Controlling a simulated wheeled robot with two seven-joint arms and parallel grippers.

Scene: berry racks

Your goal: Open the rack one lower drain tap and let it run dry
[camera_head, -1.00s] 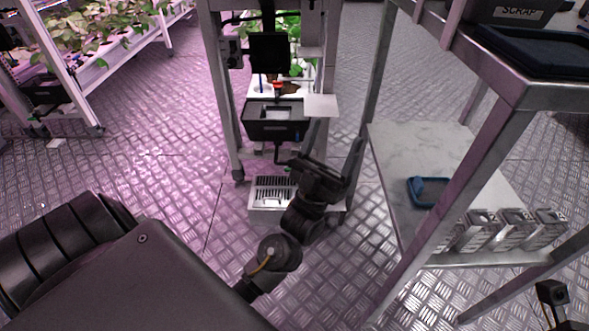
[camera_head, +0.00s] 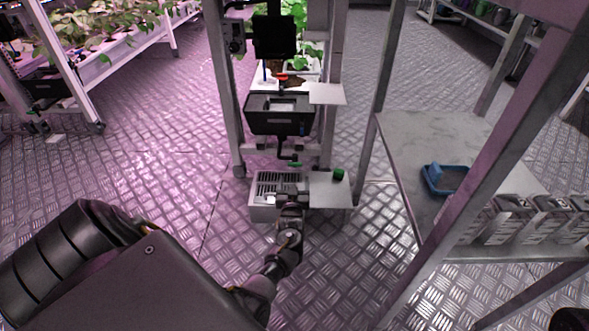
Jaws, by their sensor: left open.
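A small green tap handle (camera_head: 295,164) sits on the dark drain pipe under a black tank (camera_head: 280,120) on the rack. Below it stands a pale box with a slotted grate (camera_head: 262,207). My left gripper (camera_head: 290,188) is open, in front of and over the right part of the grate box, just below the tap handle in the picture. It appears apart from the handle, and its fingers are small and hard to make out. I see no water flowing. My right gripper does not show clearly; only a dark shape is at the bottom right corner.
A pale plate (camera_head: 328,192) with a green piece (camera_head: 339,174) is right of the grate box. A metal-framed table (camera_head: 420,135) on the right carries a blue tray (camera_head: 432,187) and several metal holders (camera_head: 510,222).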

